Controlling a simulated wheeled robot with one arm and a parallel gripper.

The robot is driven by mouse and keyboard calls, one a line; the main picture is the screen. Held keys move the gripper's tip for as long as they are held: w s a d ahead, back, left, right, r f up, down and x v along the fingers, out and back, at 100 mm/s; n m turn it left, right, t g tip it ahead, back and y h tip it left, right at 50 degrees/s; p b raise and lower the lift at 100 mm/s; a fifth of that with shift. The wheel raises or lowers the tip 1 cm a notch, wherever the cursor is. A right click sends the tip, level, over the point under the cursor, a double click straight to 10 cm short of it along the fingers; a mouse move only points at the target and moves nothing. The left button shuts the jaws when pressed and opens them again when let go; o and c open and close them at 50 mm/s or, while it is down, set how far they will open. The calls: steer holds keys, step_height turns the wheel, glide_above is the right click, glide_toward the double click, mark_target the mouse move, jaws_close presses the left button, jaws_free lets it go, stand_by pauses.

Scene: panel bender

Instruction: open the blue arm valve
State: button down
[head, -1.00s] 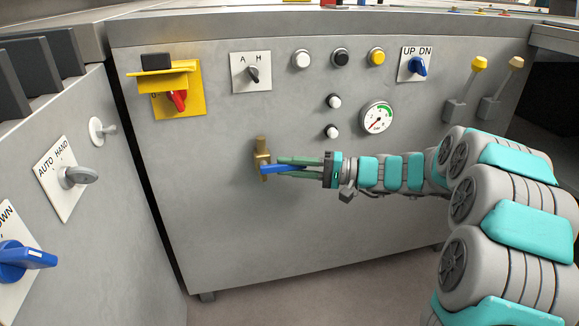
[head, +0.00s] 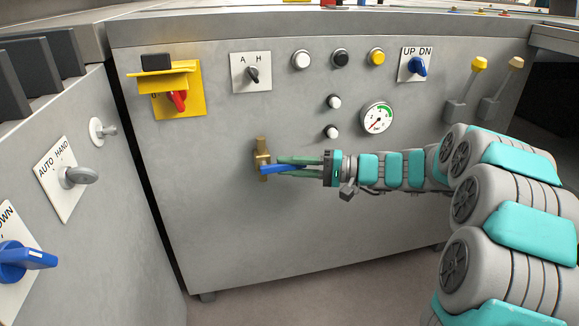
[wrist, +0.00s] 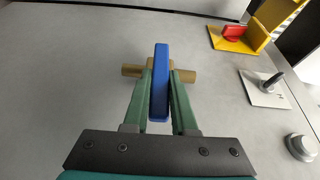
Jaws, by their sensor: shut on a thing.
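The blue arm valve has a brass body (head: 262,152) on the front of the grey cabinet, with a blue lever (head: 272,169). In the head view the brass pipe stands vertical and the lever points right, roughly crosswise to it. My gripper (head: 281,164) reaches in from the right, its green fingers along the lever. In the wrist view the blue lever (wrist: 160,82) lies between the two fingers of my gripper (wrist: 161,90), which are shut on it. The brass pipe (wrist: 187,75) shows behind it, crosswise. The lever's near end hides part of the pipe.
A pressure gauge (head: 377,118) and several buttons sit above the valve. A yellow plate with a red switch (head: 178,98) is at upper left, and an A/H switch (head: 253,74) beside it. A side cabinet with an AUTO HAND switch (head: 75,177) stands at left. The panel below the valve is bare.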

mark_target(264, 162)
steer(key=shift+r+n+h, duration=0.4)
steer(key=shift+r+h, duration=0.2)
steer(key=shift+h, duration=0.3)
steer(key=r+h, duration=0.1)
steer(key=n+h+p, duration=0.1)
steer(key=h, duration=0.1)
steer(key=shift+s+a+r, duration=0.15)
steer(key=shift+a+r, duration=0.2)
steer(key=shift+r, duration=0.05)
steer(key=h+p, duration=0.1)
steer(key=a+r+h, duration=0.1)
steer(key=h, duration=0.1)
steer(key=n+t+h+p, duration=0.1)
steer(key=shift+s+a+r+p, duration=0.2)
steer(key=shift+r+p, duration=0.1)
steer(key=shift+r, duration=0.1)
steer(key=h, duration=0.1)
steer(key=a+h+p, duration=0.1)
steer(key=h, duration=0.1)
steer(key=a+n+h+p, duration=0.1)
steer(key=shift+s+r+t, duration=0.25)
steer(key=shift+r+t, duration=0.15)
steer(key=shift+s+a+n+t+h+p, duration=0.15)
steer(key=shift+a+h+p, duration=0.25)
steer(key=shift+h, duration=0.5)
steer(key=shift+s+a+n+t+h+p, duration=0.15)
steer(key=shift+a+h+p, duration=0.2)
steer(key=shift+h, duration=0.55)
steer(key=shift+f, duration=0.1)
